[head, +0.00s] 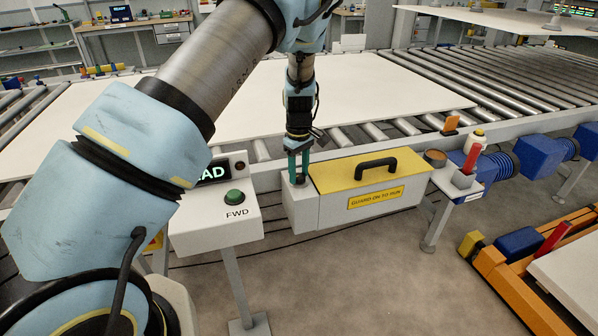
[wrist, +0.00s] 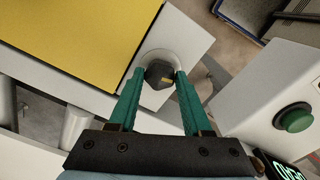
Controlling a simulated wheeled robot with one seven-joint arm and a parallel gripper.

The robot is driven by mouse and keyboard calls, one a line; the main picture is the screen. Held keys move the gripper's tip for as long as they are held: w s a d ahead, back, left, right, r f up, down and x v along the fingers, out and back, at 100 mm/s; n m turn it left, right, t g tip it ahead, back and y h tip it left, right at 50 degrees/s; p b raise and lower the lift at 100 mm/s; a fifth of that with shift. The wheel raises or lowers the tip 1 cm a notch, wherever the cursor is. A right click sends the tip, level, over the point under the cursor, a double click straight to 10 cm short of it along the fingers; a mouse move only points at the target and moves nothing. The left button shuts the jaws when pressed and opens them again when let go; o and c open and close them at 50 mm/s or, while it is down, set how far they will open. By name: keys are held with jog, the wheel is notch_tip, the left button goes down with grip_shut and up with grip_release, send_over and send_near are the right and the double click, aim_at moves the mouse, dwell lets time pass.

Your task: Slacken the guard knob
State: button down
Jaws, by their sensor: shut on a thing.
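The guard knob (wrist: 158,74) is a dark, faceted knob with a small yellow mark, set on a round pale seat on the grey block (head: 302,214) at the left end of the guard. My gripper (head: 299,172) reaches down to it from above. In the wrist view the two green fingers (wrist: 155,88) are shut on the knob, one on each side. The guard (head: 365,172) has a yellow lid, a black handle (head: 375,163) and a label reading "GUARD ON TO RUN". In the head view the fingers mostly hide the knob.
A control box with a green FWD button (head: 234,196) stands just left of the guard; its display is partly hidden by my arm. A roller conveyor (head: 450,75) with a large white board (head: 340,95) lies behind. A red-handled item (head: 471,160) stands to the right.

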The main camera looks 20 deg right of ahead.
aim_at(298, 175)
dwell(0.3)
jog(key=shift+c, duration=1.7)
grip_release()
jog(key=shift+r, duration=0.1)
notch_tip(298, 175, up, 11)
jog(key=b, duration=0.2)
jog(key=shift+f+b, duration=0.2)
jog(key=shift+b, duration=0.15)
jog(key=w+a+r, duration=0.2)
jog(key=a, duration=1.1)
jog(key=s+a+m, duration=0.1)
jog(key=s+a, duration=0.3)
jog(key=a, duration=0.4)
jog(key=s+a+r+m+t, duration=0.1)
jog(key=s+a+m, duration=0.1)
jog(key=s+a, duration=0.3)
jog(key=s+a+r+m, duration=0.1)
jog(key=s+a, duration=0.3)
jog(key=a, duration=0.6)
jog(key=shift+s+a+r+m+t, duration=0.3)
jog(key=shift+s+a+m, duration=0.1)
jog(key=shift+m, duration=0.2)
